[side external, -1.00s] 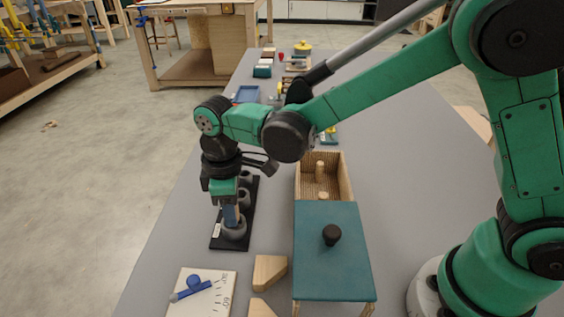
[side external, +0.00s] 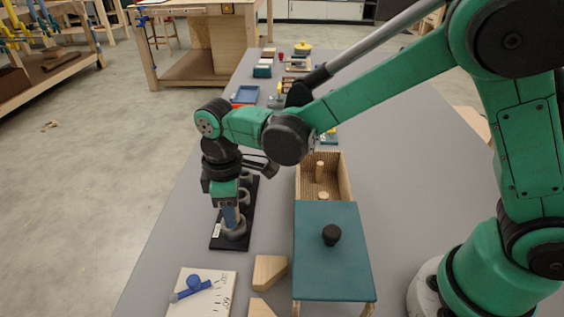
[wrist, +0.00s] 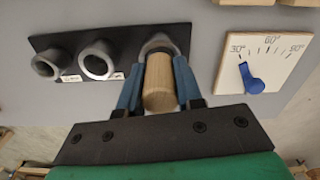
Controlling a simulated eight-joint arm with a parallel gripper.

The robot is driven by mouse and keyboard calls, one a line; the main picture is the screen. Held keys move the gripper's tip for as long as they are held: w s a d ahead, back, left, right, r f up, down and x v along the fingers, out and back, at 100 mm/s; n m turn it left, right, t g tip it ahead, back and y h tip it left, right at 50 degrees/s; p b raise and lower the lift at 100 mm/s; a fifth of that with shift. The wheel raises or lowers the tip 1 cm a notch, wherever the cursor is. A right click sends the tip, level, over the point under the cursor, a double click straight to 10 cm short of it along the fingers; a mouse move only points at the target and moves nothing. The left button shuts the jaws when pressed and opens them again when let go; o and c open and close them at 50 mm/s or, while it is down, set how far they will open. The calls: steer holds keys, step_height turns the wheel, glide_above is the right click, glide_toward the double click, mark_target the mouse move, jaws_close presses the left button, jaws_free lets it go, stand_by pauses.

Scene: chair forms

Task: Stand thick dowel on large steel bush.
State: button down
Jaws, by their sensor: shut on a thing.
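The thick dowel (wrist: 160,88) is light wood, and it shows in the wrist view between the two blue fingers of my gripper (wrist: 160,90). My gripper is shut on it. The large steel bush (wrist: 159,44) is a grey ring at the right end of a black base (wrist: 120,44), partly hidden behind the dowel. In the side view my gripper (side external: 231,217) points down at this bush (side external: 235,233), the nearest on the base. The dowel's far end overlaps the bush in the wrist view; I cannot tell whether they touch.
Two other steel bushes (wrist: 97,60) (wrist: 47,63) stand along the base. A white angle board with a blue pointer (side external: 193,283) and wooden blocks (side external: 268,270) lie in front. A wooden box (side external: 345,180) with a teal lid (side external: 332,265) stands to the right, pegs (side external: 320,170) inside.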

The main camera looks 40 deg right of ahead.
steer(key=shift+f, duration=0.45)
jaws_free()
stand_by(0.4)
steer(key=shift+r, duration=3.55)
steer(key=s+d+r+m+t, duration=0.1)
steer(key=s+d+m+t, duration=0.2)
steer(key=d+m, duration=0.2)
steer(key=s+d+r+m+t, duration=0.2)
steer(key=s+d+m+t, duration=0.2)
steer(key=d, duration=0.6)
steer(key=shift+s+m, duration=0.3)
steer(key=shift+m, duration=0.5)
